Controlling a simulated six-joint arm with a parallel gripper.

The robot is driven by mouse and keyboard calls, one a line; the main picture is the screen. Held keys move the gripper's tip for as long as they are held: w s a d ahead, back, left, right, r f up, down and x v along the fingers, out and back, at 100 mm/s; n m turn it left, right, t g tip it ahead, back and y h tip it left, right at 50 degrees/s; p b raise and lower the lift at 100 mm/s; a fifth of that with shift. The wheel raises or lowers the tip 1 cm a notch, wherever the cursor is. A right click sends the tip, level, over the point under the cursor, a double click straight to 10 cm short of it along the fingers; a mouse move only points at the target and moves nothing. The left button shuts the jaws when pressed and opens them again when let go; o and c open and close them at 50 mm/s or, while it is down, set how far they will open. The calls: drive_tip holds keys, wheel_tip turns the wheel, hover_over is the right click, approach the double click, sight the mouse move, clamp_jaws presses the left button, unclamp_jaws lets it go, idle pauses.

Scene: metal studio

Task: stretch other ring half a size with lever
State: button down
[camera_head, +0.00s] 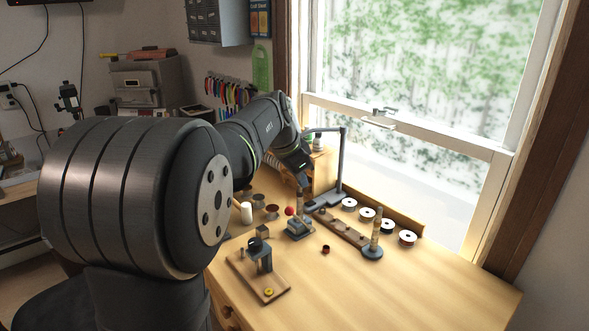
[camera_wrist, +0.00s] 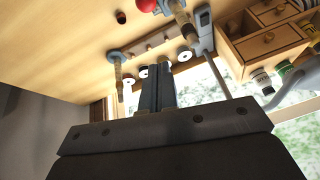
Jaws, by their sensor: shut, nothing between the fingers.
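The ring stretcher (camera_head: 300,230) is a grey-based tool with an upright brown post and a lever ending in a red ball (camera_head: 290,211). The ball also shows at the top edge of the wrist view (camera_wrist: 147,5). My gripper (camera_head: 303,181) is shut and empty, high near the stretcher's post; its fingers (camera_wrist: 158,72) show close together in the wrist view. A small dark red ring-like piece (camera_head: 326,249) lies on the bench, apart from the stretcher. A yellow round piece (camera_head: 269,292) sits on a wooden board. I cannot tell whether a ring is on the post.
A tapered stick on a round blue-grey base (camera_head: 373,252) stands right of a wooden strip (camera_head: 342,232). Several white spools (camera_head: 367,214) line the window side. A grey upright stand (camera_head: 343,165) rises behind the stretcher. The bench's front right is clear.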

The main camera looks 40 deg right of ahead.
sight(290, 209)
drive_tip(key=f, duration=0.2)
drive_tip(key=a+f, duration=0.1)
drive_tip(key=f, duration=0.1)
drive_tip(key=w+f, duration=0.1)
drive_tip(key=f, duration=0.1)
drive_tip(key=shift+a, duration=0.2)
drive_tip(key=shift+a, duration=0.1)
drive_tip(key=shift+a+f+h, duration=0.25)
drive_tip(key=shift+a+h, duration=0.15)
drive_tip(key=shift+a, duration=0.1)
drive_tip(key=shift+a+f+h, duration=0.25)
drive_tip(key=shift+a+h, duration=0.15)
drive_tip(key=shift+a, duration=0.05)
drive_tip(key=shift+a+f, duration=1.3)
drive_tip(key=shift+f, duration=0.25)
drive_tip(key=shift+a+f, duration=1.25)
drive_tip(key=shift+f, duration=0.25)
drive_tip(key=shift+r, duration=0.15)
